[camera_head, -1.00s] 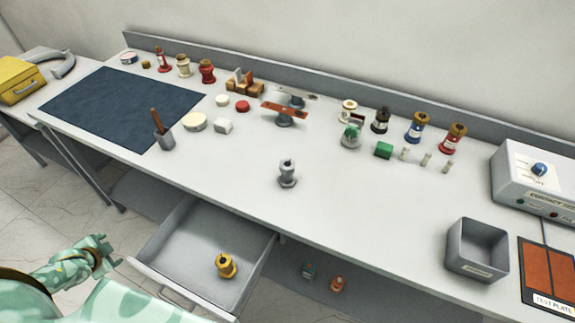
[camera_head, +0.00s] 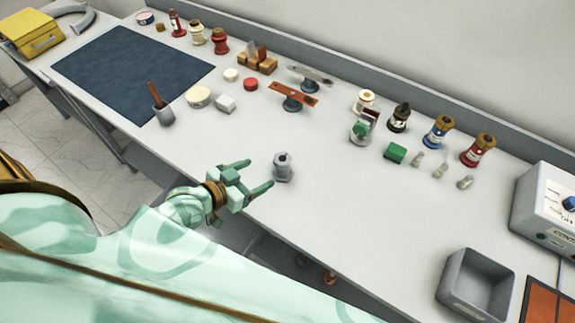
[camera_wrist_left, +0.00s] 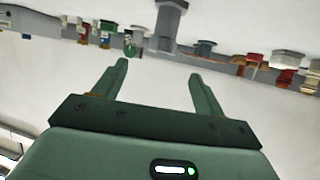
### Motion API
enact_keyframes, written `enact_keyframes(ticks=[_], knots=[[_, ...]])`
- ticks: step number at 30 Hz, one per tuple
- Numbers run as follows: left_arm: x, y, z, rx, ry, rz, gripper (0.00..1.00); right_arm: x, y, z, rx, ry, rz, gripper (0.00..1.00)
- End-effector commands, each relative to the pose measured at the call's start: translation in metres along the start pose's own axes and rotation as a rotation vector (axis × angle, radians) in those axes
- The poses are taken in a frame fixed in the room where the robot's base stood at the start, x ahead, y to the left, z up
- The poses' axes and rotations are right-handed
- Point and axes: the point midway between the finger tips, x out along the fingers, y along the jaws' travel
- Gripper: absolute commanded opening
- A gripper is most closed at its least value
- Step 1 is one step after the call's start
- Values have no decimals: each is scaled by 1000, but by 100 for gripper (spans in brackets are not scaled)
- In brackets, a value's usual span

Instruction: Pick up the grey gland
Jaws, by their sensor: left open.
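The grey gland (camera_head: 283,168) stands upright on the white workbench near its front edge. In the left wrist view, which looks upside down, a grey post-like shape that appears to be the gland (camera_wrist_left: 168,28) shows just beyond the fingertips, partly cut off by the top edge. My left gripper (camera_head: 256,174) is open and empty, just left of the gland in the head view, its two fingers pointing towards it. The open fingers also show in the left wrist view (camera_wrist_left: 159,70). The gland is not between the fingertips. My right gripper is not in view.
A grey bin (camera_head: 474,285) stands at the right front. Behind the gland are a stand with an orange bar (camera_head: 293,94), a green block (camera_head: 395,153) and several coloured bushings along the back. A dark mat (camera_head: 130,75) lies at left. The bench right of the gland is clear.

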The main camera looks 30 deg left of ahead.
Motion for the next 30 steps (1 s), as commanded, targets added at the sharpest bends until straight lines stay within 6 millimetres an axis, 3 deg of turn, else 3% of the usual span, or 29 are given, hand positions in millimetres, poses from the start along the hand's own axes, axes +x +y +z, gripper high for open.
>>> enact_keyframes(ticks=[3,9,15,24,30], knots=[[33,-1,0,0,3,-1,71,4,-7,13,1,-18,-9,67],[72,-1,1,1,1,-1,71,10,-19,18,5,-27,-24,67],[88,-2,2,1,-2,-1,71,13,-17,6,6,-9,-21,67],[132,-4,2,1,-1,-1,71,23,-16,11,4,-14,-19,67],[134,-4,1,2,-3,-1,71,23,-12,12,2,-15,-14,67]])
